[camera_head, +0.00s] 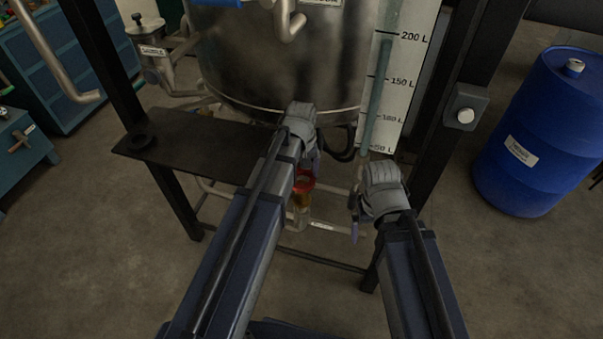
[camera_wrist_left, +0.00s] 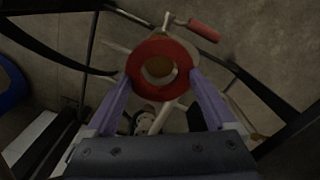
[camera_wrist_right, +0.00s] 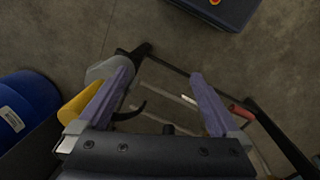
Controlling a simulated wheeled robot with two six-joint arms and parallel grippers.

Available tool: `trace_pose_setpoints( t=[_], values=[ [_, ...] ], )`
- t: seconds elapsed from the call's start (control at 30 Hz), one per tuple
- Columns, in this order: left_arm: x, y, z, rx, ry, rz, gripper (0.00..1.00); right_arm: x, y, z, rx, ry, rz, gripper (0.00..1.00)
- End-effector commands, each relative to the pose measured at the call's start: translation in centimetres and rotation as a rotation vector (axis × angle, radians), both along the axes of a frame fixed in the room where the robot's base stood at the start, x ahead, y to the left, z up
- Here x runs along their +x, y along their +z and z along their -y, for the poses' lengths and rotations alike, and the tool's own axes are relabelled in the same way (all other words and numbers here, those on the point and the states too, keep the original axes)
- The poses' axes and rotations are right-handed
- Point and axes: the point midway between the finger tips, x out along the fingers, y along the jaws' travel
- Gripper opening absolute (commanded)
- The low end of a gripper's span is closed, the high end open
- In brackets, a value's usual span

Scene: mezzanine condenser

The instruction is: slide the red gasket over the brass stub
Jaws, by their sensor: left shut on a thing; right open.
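My left gripper (camera_wrist_left: 160,75) is shut on the red gasket (camera_wrist_left: 160,47), a flat ring gripped at its two sides. In the left wrist view the brass stub (camera_wrist_left: 157,67) shows through the ring's hole, a little off centre. In the head view the gasket (camera_head: 304,183) shows over the stub (camera_head: 301,201), partly hidden by my left arm. I cannot tell whether the ring is above the stub's top or around it. My right gripper (camera_wrist_right: 161,74) is open and empty, right of the stub in the head view.
A steel tank (camera_head: 270,70) and a level scale (camera_head: 395,75) stand behind the grippers. A dark shelf (camera_head: 195,150) is at left, a black post (camera_head: 455,80) at right. A blue drum (camera_head: 540,130) stands far right. A red-handled valve (camera_wrist_left: 203,31) shows near the gasket.

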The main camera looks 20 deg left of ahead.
Motion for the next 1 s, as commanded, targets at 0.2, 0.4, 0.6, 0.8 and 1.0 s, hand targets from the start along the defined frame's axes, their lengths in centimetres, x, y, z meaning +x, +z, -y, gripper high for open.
trace_pose_setpoints(
  t=[0.2, 0.4, 0.6, 0.8, 1.0],
  values=[
    [0.0, -0.7, 0.0, 0.0, 0.0, 0.0, 0.37, 0.0, -0.7, 0.0, 0.0, 0.0, 0.0, 1.0],
    [0.0, -1.1, 0.0, 0.0, 0.0, 0.0, 0.37, 0.0, -1.1, 0.0, 0.0, 0.0, 0.0, 1.0],
    [0.0, -1.6, 0.0, 0.0, 0.0, 0.0, 0.37, 0.0, -1.6, 0.0, 0.0, 0.0, 0.0, 1.0],
    [0.0, -2.1, 0.0, 0.0, 0.0, 0.0, 0.37, 0.0, -2.1, 0.0, 0.0, 0.0, 0.0, 1.0],
    [0.0, -2.6, 0.0, 0.0, 0.0, 0.0, 0.37, 0.0, -2.6, 0.0, 0.0, 0.0, 0.0, 1.0]
  ],
)
